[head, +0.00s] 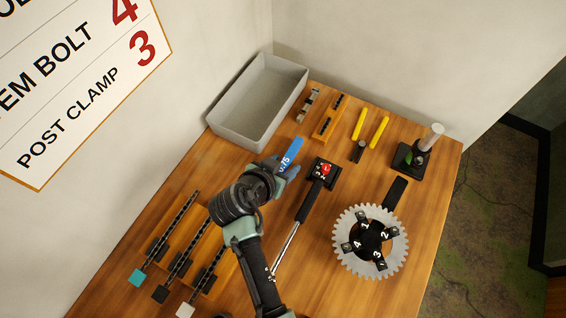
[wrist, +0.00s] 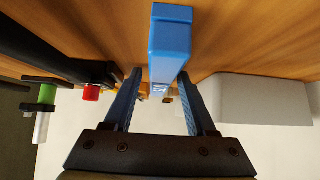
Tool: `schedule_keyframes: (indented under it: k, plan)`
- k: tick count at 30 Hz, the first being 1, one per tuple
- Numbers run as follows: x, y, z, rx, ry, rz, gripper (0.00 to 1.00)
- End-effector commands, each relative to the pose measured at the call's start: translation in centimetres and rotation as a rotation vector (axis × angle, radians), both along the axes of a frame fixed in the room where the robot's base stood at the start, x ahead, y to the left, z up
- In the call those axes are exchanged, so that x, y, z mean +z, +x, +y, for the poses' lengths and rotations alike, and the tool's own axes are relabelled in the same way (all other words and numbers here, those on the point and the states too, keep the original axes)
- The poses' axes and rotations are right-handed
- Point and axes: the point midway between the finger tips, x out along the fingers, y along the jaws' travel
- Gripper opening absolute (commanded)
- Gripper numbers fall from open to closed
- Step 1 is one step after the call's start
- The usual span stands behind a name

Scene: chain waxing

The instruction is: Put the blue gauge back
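The blue gauge (head: 291,152) is a slim block with 0.75 printed on it, at mid-table just beyond my gripper in the head view. In the wrist view, the blue gauge (wrist: 170,40) stretches upward from between the fingers. My gripper (head: 282,168) is low over the table at the gauge's near end. In the wrist view, the fingers of my gripper (wrist: 161,78) stand apart on either side of the gauge, with a narrow gap visible at the left. My wrist hides the gauge's near end in the head view. I cannot tell whether the gauge touches the table.
A grey bin (head: 219,119) stands at the back left. A black tool with a red button (head: 326,169) lies close at the right. A toothed chainring (head: 342,240), yellow sticks (head: 379,133), an orange block (head: 322,130), a stand (head: 408,158) and chain strips (head: 172,228) surround the arm.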

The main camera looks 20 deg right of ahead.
Motion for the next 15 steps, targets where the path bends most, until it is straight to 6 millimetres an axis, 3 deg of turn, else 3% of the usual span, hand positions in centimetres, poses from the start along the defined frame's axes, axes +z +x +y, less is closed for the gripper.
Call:
schedule_keyframes:
  k: [8,15]
  plan:
    - [0.8,-0.3,0.5,0.002,0.0,0.0,0.57]
    - [3.8,-2.3,3.2,0.004,0.0,-0.002,0.57]
